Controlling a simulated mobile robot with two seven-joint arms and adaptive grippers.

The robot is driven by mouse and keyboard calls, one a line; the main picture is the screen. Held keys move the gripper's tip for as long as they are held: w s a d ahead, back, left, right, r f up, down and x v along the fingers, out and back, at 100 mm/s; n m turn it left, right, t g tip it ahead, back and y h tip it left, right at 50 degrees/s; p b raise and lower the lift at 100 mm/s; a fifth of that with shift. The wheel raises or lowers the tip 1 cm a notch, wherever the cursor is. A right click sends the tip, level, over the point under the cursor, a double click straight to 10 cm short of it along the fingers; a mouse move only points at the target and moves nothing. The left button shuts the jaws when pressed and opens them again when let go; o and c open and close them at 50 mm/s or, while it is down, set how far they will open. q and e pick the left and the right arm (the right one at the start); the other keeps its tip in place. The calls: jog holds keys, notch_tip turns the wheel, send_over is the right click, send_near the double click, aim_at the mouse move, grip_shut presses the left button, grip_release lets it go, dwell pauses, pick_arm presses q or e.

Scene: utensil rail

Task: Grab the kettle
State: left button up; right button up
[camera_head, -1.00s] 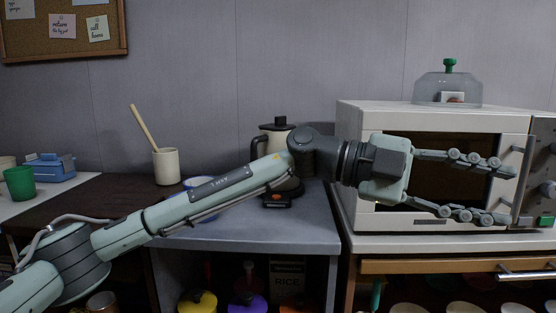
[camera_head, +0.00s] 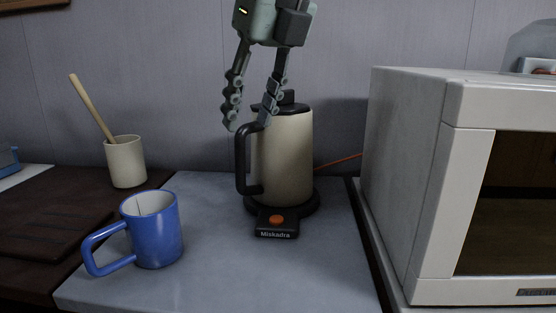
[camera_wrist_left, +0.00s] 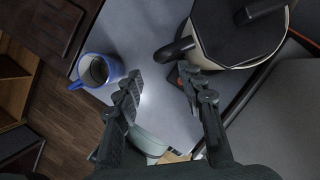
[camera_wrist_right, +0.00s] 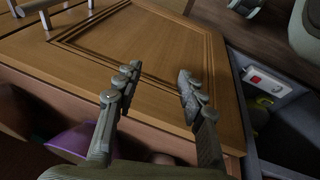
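The cream kettle (camera_head: 292,160) with black lid and handle (camera_head: 241,168) stands upright on its black base (camera_head: 278,226) on the grey counter. The handle faces left. My left gripper (camera_head: 249,123) points down from above, its two fingers apart at the height of the handle's top. The left wrist view shows the kettle (camera_wrist_left: 235,30) beyond the open fingers (camera_wrist_left: 160,82), the handle nearer the right finger. My right gripper (camera_wrist_right: 158,78) is open and empty before a wooden panel; the head view does not show it.
A blue mug (camera_head: 153,228) stands on the counter left of the kettle. A cream cup (camera_head: 125,163) with a wooden stick is behind it. A white microwave (camera_head: 412,200) stands to the right. The counter front is clear.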

aim_at(243, 144)
pick_arm(q)
jog(key=x, duration=0.2)
jog(key=shift+a+f, duration=0.1)
jog(key=shift+f, duration=0.2)
jog(key=x, duration=0.7)
jog(key=shift+r, duration=0.1)
grip_shut()
jog(key=shift+r, duration=0.1)
